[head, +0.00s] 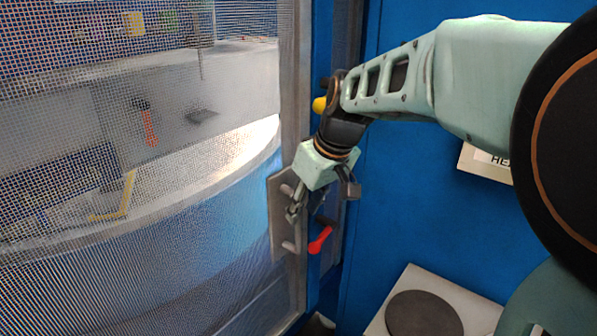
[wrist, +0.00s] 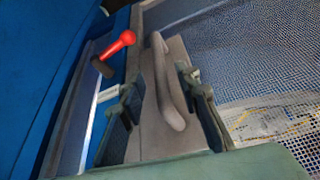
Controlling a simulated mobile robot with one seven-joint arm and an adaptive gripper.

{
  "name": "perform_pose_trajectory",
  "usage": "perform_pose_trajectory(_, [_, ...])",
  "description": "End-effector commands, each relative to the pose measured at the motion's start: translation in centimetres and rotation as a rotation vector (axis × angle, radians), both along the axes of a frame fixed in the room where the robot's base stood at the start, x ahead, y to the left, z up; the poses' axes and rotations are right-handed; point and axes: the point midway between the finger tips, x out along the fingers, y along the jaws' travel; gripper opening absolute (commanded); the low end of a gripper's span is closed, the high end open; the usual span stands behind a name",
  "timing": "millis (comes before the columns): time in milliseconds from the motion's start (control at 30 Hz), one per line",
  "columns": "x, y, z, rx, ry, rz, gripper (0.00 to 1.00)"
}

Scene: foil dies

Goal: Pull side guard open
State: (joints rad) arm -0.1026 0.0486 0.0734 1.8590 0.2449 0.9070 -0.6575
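The side guard (head: 140,150) is a see-through mesh panel with a grey upright frame (head: 294,90), at the left of the head view. Its mesh (wrist: 250,50) also shows in the wrist view. A grey bar handle (wrist: 165,85) stands on a plate (head: 278,225) fixed to the guard's edge. My gripper (head: 322,200) is open at the handle. In the wrist view, my gripper (wrist: 158,88) has one finger on each side of the handle, with gaps showing. Whether a finger touches the plate is unclear. The guard appears closed against the blue post.
A red-knobbed lever (head: 320,240) sits just right of the handle; it also shows in the wrist view (wrist: 120,45). A blue wall (head: 410,200) stands at the right. A pale box with a dark round top (head: 425,312) is below. A white sign (head: 486,164) is partly hidden by my arm.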

Motion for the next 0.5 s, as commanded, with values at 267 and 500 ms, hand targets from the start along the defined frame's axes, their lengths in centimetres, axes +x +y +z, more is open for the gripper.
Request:
perform_pose_trajectory(267, [1.2,1.0,-3.6,0.0,0.0,0.0,0.3])
perform_pose_trajectory(500, [1.4,1.2,-4.3,0.001,-0.001,0.0,0.3])
